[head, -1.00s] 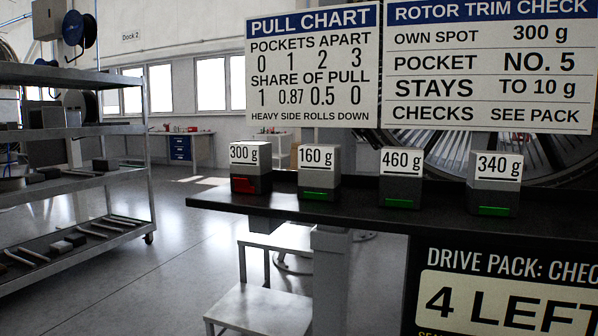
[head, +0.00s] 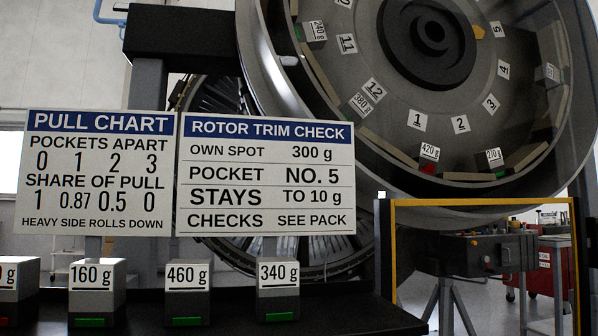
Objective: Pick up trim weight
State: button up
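Trim weights stand in a row on a dark shelf (head: 345,311) at the lower left of the head view. They are grey blocks with white labels: 160 g (head: 97,300), 460 g (head: 188,298) and 340 g (head: 278,297), each with a green strip. At the left edge a cut-off block (head: 12,297) shows only "0 g" and some red. A large rotor (head: 440,90) with numbered pockets fills the upper right. Weights marked 240 g (head: 317,31), 380 g (head: 362,102), 420 g (head: 429,153) and 270 g (head: 494,158) sit in its rim. My gripper is not in view.
Two signs, a pull chart (head: 97,172) and a rotor trim check board (head: 265,174), stand behind the shelf. A yellow-edged frame (head: 480,203) stands below the rotor. A red tool cabinet (head: 551,265) is at the far right.

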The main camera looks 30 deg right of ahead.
aim_at(427, 155)
jog(key=z, duration=1.55)
jog(key=k+l, duration=0.2)
